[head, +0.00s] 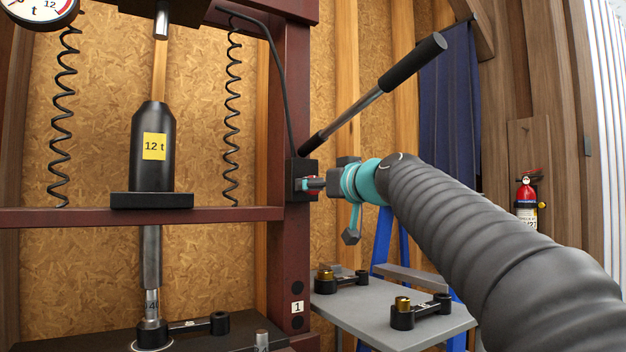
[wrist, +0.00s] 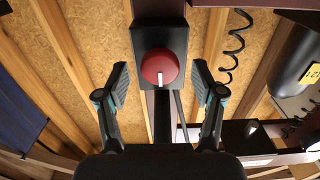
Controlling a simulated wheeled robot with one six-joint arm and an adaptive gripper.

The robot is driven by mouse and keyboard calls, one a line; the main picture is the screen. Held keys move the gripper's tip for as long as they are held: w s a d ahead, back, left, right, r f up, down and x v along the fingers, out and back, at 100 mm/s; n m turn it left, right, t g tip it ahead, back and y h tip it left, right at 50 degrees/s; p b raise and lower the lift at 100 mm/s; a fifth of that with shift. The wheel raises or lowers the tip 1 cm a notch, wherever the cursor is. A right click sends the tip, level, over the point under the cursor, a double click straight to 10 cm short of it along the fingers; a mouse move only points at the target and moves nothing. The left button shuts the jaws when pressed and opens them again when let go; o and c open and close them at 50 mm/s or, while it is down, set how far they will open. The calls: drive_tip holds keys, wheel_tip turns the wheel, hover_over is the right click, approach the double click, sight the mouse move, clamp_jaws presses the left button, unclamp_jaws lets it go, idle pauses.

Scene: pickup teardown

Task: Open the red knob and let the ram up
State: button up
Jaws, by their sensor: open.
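The red knob (wrist: 160,67) sits on a black valve block (wrist: 160,35), with a white mark on its face pointing down in the wrist view. In the head view the knob (head: 310,184) is mostly hidden by my gripper (head: 318,184), which faces the block on the red post. My gripper (wrist: 160,84) is open, one finger to each side of the knob, with gaps on both sides in the wrist view. The silver ram (head: 151,257) extends down below the beam, its lower end at a black link part (head: 153,334) on the press bed.
A pump handle (head: 385,88) slants up right from the block. A black 12 t cylinder (head: 152,175) stands on the beam. A gauge (head: 38,8) hangs top left. A grey table (head: 390,312) holds black link parts. A fire extinguisher (head: 528,195) is at right.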

drive_tip(key=shift+x, duration=1.35)
drive_tip(key=shift+c, duration=0.3)
drive_tip(key=c, duration=1.1)
